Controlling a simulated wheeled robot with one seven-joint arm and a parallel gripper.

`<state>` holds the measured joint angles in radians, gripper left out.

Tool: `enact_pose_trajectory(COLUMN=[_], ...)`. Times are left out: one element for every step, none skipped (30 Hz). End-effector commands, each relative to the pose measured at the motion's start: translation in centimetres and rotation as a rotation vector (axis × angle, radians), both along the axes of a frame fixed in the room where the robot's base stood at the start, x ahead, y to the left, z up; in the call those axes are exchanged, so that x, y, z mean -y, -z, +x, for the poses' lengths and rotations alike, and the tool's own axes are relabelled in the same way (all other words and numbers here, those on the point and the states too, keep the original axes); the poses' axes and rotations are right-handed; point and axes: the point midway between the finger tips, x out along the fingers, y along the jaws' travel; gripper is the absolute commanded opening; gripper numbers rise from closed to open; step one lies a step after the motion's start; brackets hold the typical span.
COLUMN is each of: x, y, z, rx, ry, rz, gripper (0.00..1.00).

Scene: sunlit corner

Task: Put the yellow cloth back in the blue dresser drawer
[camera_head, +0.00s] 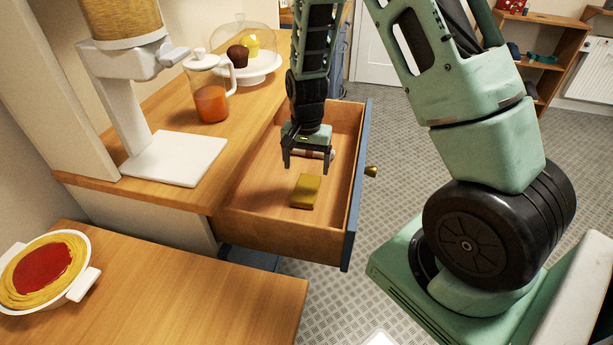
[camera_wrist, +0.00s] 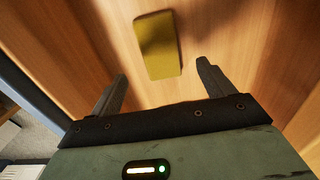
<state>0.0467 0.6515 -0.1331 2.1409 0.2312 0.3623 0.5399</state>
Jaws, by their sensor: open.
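The yellow cloth (camera_head: 306,191), a small folded block, lies flat on the bottom of the open blue-fronted drawer (camera_head: 359,190), towards the near end. It also shows in the wrist view (camera_wrist: 158,46), beyond my fingertips and roughly between their lines. My gripper (camera_head: 305,168) is open and empty over the drawer, pointing down, behind the cloth in the head view. In the wrist view my two fingers (camera_wrist: 162,72) are spread apart and the cloth is not between them. A rolled pale and dark item in the drawer is partly hidden behind my gripper.
The wooden counter (camera_head: 160,107) left of the drawer holds a dispenser (camera_head: 122,85), a jug of orange drink (camera_head: 210,100) and a domed cake stand (camera_head: 243,65). A dish of pasta with red sauce (camera_head: 45,270) sits on the near table (camera_head: 190,290). The drawer walls surround my gripper.

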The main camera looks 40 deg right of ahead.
Motion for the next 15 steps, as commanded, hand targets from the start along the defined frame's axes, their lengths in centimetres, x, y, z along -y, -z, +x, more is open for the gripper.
enact_pose_trajectory(x=[0.0, 0.0, 0.0, 0.0, 0.0, 0.0, 0.0, 0.0, -0.1, -0.4, -0.8, -1.8, -2.9, -4.2, -6.3], y=[-1.1, -1.6, -2.2, -2.6, -3.0, -3.4, -3.6, -3.8, -4.1, -4.3, -4.6, -5.1, -5.6, -6.2, -7.1], z=[0.1, 0.1, 0.1, 0.0, 0.0, 0.1, 0.1, 0.0, 0.0, -0.1, -0.1, -0.3, -0.5, -0.8, -1.4], rx=[0.005, 0.003, 0.003, 0.003, 0.001, 0.002, 0.002, 0.001, 0.001, 0.000, 0.002, 0.005, 0.006, 0.009, 0.013], ry=[-0.001, -0.001, -0.001, -0.002, -0.002, -0.002, -0.002, -0.002, -0.005, -0.013, -0.027, -0.059, -0.094, -0.140, -0.216], rz=[-0.001, -0.001, -0.001, 0.000, 0.000, -0.001, -0.001, -0.001, 0.001, 0.003, 0.007, 0.015, 0.023, 0.034, 0.050], gripper=[0.81, 0.81, 0.81, 0.81, 0.81, 0.81, 0.81, 0.81, 0.81, 0.81, 0.81, 0.81, 0.81, 0.81, 0.81])
